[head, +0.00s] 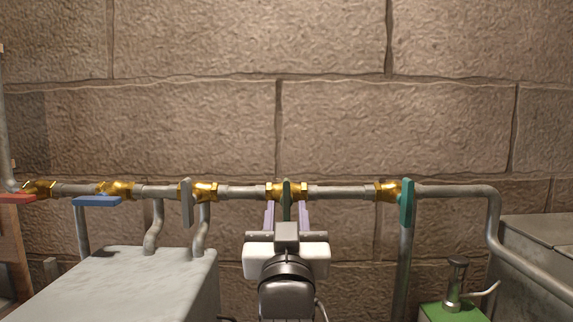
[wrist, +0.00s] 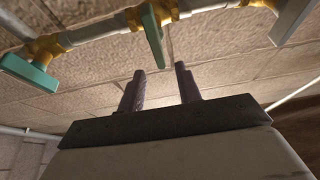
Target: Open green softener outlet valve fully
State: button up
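Two valves with greenish handles sit on the horizontal pipe. The dark green handle (head: 287,192) is at the middle valve and hangs down, crosswise to the pipe. The teal handle (head: 407,203) is further right and also hangs down. No label shows which is the softener outlet. My gripper (head: 286,206) is just below the middle valve, with its fingers apart on either side of the dark green handle in the picture. In the wrist view the lower end of the dark green handle (wrist: 153,38) lies between the open fingertips (wrist: 160,70); contact cannot be told.
To the left on the pipe are a grey handle (head: 187,203), a blue handle (head: 97,201) and a red handle (head: 17,198). A grey tank (head: 125,285) stands at lower left. A green box with a pump-like top (head: 455,312) is at lower right. The stone wall is behind.

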aim_at(286, 193)
jog(key=p+x, duration=0.2)
jog(key=x, duration=0.6)
jog(key=shift+w+r, duration=0.15)
jog(key=shift+w, duration=0.25)
grip_shut()
